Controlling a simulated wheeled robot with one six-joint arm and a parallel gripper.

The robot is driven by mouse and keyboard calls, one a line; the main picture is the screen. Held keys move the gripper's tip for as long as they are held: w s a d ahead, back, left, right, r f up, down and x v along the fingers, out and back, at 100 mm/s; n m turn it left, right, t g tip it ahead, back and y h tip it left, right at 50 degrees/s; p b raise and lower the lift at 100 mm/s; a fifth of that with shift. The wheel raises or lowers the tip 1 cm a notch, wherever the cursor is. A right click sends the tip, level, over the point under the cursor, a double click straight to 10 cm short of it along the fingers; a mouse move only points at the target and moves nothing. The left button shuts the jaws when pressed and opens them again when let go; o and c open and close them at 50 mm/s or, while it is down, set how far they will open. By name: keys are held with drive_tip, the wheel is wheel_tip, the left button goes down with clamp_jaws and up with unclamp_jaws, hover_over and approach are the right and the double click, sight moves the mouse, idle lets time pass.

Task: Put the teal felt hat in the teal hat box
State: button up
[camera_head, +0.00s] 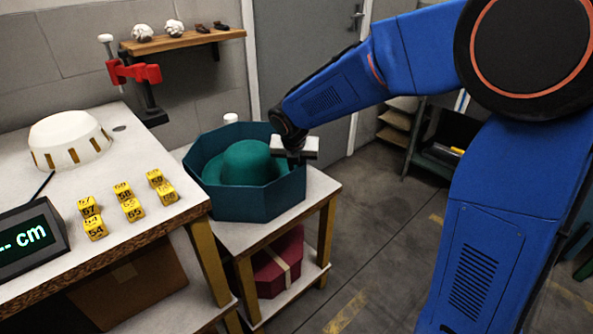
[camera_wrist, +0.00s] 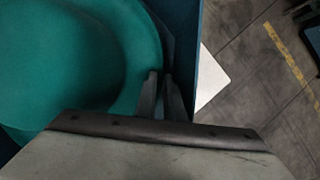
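The teal felt hat (camera_head: 247,160) is inside the open octagonal teal hat box (camera_head: 243,203), crown up, its brim below the box rim. Whether it rests on the floor of the box is hidden. My gripper (camera_head: 292,162) points down at the box's right side, just inside the wall. In the wrist view, the hat (camera_wrist: 75,60) fills the left, and the two fingers (camera_wrist: 160,82) are close together with the right edge of the brim between them. The box wall (camera_wrist: 187,40) is just right of the fingers.
The box stands on a small white-topped stand (camera_head: 318,190) with a red box (camera_head: 278,262) on its lower shelf. The worktable at left holds a white domed form (camera_head: 68,140), yellow numbered blocks (camera_head: 130,208) and a display (camera_head: 28,240). Floor at right is open.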

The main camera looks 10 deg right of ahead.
drive_tip(key=o, duration=0.5)
drive_tip(key=v, duration=1.6)
drive_tip(key=s+d+m, duration=1.4)
drive_tip(key=m, duration=0.2)
drive_tip(key=shift+s+d+f+m+t+y, duration=0.15)
drive_tip(key=shift+s+d+f+m, duration=1)
drive_tip(key=shift+s+m, duration=1.55)
drive_tip(key=shift+s+d+f+m+t+y, duration=0.2)
drive_tip(key=shift+s+d+f+m, duration=0.55)
drive_tip(key=shift+s+f+m, duration=1.35)
drive_tip(key=shift+s+d+f+m+g+y, duration=0.2)
drive_tip(key=shift+s+d+f+m, duration=0.65)
drive_tip(key=shift+s+m, duration=2.45)
